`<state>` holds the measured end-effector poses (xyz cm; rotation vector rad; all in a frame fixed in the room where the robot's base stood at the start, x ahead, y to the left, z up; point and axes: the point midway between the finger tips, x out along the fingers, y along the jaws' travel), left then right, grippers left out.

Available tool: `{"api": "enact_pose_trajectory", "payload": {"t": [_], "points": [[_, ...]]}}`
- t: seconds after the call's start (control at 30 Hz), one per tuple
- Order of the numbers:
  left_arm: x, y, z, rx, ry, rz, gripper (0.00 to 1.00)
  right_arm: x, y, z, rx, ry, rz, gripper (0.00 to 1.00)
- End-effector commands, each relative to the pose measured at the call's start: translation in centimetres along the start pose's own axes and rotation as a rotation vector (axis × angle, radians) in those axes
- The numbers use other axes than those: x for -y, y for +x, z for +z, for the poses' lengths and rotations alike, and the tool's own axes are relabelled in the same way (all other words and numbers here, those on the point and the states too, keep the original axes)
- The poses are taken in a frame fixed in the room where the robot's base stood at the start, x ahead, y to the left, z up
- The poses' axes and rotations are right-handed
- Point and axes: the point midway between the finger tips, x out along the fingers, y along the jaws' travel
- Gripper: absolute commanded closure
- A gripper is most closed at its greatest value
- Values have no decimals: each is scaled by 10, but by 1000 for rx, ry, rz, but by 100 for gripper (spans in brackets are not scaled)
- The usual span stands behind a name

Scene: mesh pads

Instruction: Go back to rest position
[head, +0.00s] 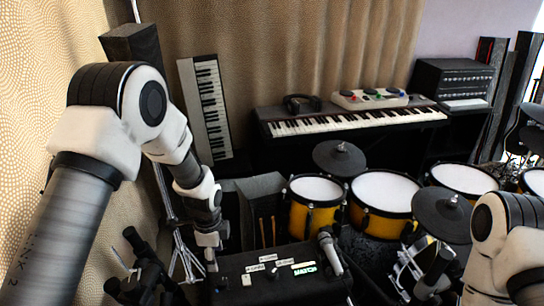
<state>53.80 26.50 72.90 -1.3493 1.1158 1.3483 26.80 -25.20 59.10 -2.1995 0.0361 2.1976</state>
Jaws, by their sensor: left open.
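My left arm comes in from the left and bends down. Its gripper (211,262) points downward at the left end of a black box (262,284) with small labels on top. The gripper is small in the view, but its jaws are open and no object shows between them. I cannot tell whether the fingertips touch the box. Part of my right arm shows at the lower right edge, and its gripper is out of the picture.
A microphone (330,252) lies at the box's right end. Yellow drums with white mesh heads (385,191) and dark cymbal pads (340,158) fill the right. Drumsticks (267,232) stand behind the box. A keyboard (350,119) is at the back; stands (145,265) crowd the lower left.

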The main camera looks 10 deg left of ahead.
Motion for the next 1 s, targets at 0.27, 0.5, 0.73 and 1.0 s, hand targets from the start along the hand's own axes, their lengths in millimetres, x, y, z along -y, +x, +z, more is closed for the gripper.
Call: {"api": "enact_pose_trajectory", "payload": {"t": [0.27, 0.5, 0.73, 1.0], "points": [[-107, 54, 17, 46, -7, 257, 43, 0, -35, 0, 0, 0, 0, 60], [-294, 81, 43, 141, -680, 287, 43, 0, -68, 0, 0, 0, 0, 60], [-273, 76, 41, 12, -1334, 19, 43, 0, -63, 0, 1, 0, 0, 60], [-268, 76, 40, -6, -1423, 3, 43, 0, -63, 0, 0, 0, 0, 60]]}}
